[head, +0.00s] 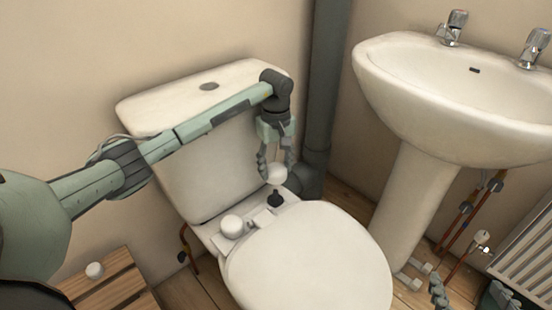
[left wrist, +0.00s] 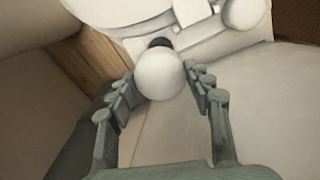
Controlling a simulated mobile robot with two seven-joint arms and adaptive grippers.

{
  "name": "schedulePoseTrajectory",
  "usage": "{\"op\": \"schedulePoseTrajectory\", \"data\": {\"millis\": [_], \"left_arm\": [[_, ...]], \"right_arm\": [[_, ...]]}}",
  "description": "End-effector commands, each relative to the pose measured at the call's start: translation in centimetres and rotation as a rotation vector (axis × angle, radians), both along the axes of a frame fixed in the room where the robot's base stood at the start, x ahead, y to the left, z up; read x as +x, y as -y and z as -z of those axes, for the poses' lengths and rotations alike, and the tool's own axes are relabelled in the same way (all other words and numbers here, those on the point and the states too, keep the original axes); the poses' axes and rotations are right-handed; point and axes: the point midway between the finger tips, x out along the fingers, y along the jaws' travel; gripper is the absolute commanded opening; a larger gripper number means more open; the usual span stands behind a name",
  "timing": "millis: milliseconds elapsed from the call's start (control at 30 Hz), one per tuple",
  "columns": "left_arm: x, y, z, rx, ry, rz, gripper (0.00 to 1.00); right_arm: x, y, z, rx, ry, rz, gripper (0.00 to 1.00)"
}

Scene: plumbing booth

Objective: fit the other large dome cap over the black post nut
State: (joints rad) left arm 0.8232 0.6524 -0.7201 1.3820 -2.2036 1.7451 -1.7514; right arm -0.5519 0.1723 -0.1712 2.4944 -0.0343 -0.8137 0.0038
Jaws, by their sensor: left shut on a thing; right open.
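My left gripper (head: 275,170) points down behind the toilet seat and is shut on a white large dome cap (head: 277,176). In the left wrist view the dome cap (left wrist: 160,76) sits between the fingertips. The black post nut (head: 274,200) stands just below the held cap; in the left wrist view it is mostly hidden behind the cap (left wrist: 159,42). I cannot tell whether cap and nut touch. Another white dome cap (head: 232,226) sits on the left hinge area, also seen in the left wrist view (left wrist: 243,13). My right gripper (head: 467,294) is open at the lower right.
The toilet cistern (head: 180,180) rises behind the hinge area and the seat lid (head: 310,260) lies in front. A grey pipe (head: 322,90) stands right of the cistern. A wooden slatted stool (head: 110,290) carries a small white cap (head: 94,270). The basin pedestal (head: 405,210) is at right.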

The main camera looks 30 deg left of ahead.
Motion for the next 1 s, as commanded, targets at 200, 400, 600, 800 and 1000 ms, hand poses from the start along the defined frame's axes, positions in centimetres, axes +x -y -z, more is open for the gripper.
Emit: {"op": "schedulePoseTrajectory", "data": {"millis": [200,400,600,800,1000], "left_arm": [[0.0,-0.1,0.5,-0.001,-0.001,-0.007,0.36],[0.0,-0.1,1.0,-0.001,-0.001,-0.006,0.36],[0.0,-0.1,1.5,-0.001,0.001,-0.006,0.36],[0.0,-0.1,2.0,-0.001,0.001,-0.005,0.36],[0.0,-0.1,2.5,-0.001,0.0,-0.005,0.36]], "right_arm": [[0.1,-0.4,-0.2,0.009,0.016,-0.007,0.75],[0.6,-1.4,-1.6,0.037,0.085,-0.024,0.75],[1.1,-2.4,-3.0,0.069,0.159,-0.043,0.75],[1.4,-3.3,-4.6,0.101,0.231,-0.059,0.75],[1.5,-4.2,-6.2,0.133,0.303,-0.075,0.75]]}}
